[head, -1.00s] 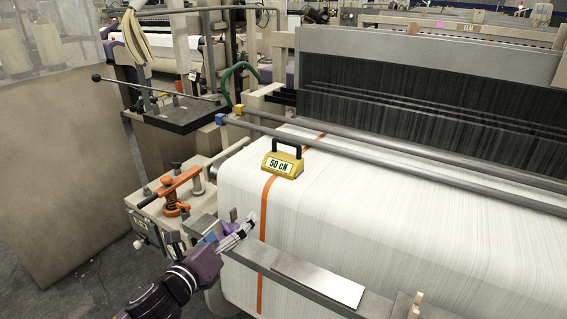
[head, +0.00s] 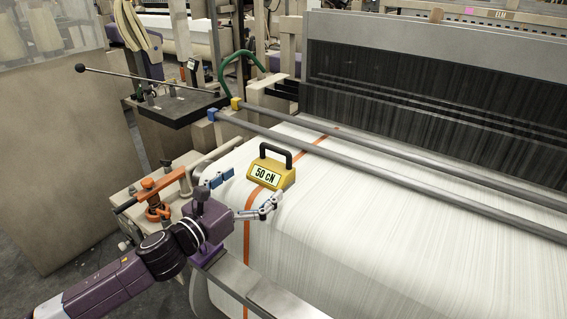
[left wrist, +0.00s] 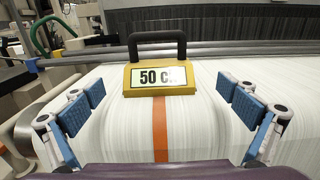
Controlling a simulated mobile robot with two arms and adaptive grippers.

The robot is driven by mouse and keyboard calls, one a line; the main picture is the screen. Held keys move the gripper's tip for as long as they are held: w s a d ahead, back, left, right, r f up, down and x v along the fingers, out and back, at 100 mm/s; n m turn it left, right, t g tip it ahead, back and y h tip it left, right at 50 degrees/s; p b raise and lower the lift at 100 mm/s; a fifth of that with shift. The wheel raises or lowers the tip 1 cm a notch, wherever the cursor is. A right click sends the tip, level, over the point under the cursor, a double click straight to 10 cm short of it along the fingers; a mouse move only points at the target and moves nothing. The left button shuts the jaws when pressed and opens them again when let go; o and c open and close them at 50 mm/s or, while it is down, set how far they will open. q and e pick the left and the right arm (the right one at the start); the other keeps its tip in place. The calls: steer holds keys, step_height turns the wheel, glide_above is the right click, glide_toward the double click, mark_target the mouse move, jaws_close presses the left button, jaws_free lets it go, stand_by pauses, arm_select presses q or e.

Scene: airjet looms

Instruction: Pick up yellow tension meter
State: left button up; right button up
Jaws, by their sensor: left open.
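The yellow tension meter (head: 270,175), with a black handle and a display reading 50 cN, sits on the white fabric roll (head: 340,235) by the orange stripe. In the left wrist view the meter (left wrist: 158,78) stands upright just beyond the fingers, a little left of the middle, its display facing me. My left gripper (head: 246,192) is open and empty in front of the meter, fingers spread to either side. In the left wrist view the blue-padded fingers (left wrist: 164,112) frame the meter without touching it. My right gripper is not in view.
Two grey bars (head: 390,157) run across the loom behind the meter. An orange lever (head: 160,187) stands left of my arm. A metal beam (head: 255,288) lies along the front. A dark table with a rod (head: 175,105) is at the back left.

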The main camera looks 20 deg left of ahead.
mark_target(268, 170)
arm_select(q)
steer(key=shift+w+d, duration=0.15)
steer(key=shift+w, duration=0.4)
steer(key=shift+w+d+r, duration=0.1)
steer(key=shift+w, duration=0.2)
steer(key=shift+w+d+r+p, duration=0.2)
steer(key=shift+w+p, duration=0.3)
steer(key=shift+p, duration=0.2)
steer(key=p+x, duration=0.1)
steer(key=x, duration=0.3)
steer(key=shift+w+a+f+p, duration=0.1)
steer(key=shift+w+p, duration=0.15)
steer(key=shift+p, duration=0.1)
steer(key=shift+w+f, duration=0.1)
steer(key=shift+w, duration=0.05)
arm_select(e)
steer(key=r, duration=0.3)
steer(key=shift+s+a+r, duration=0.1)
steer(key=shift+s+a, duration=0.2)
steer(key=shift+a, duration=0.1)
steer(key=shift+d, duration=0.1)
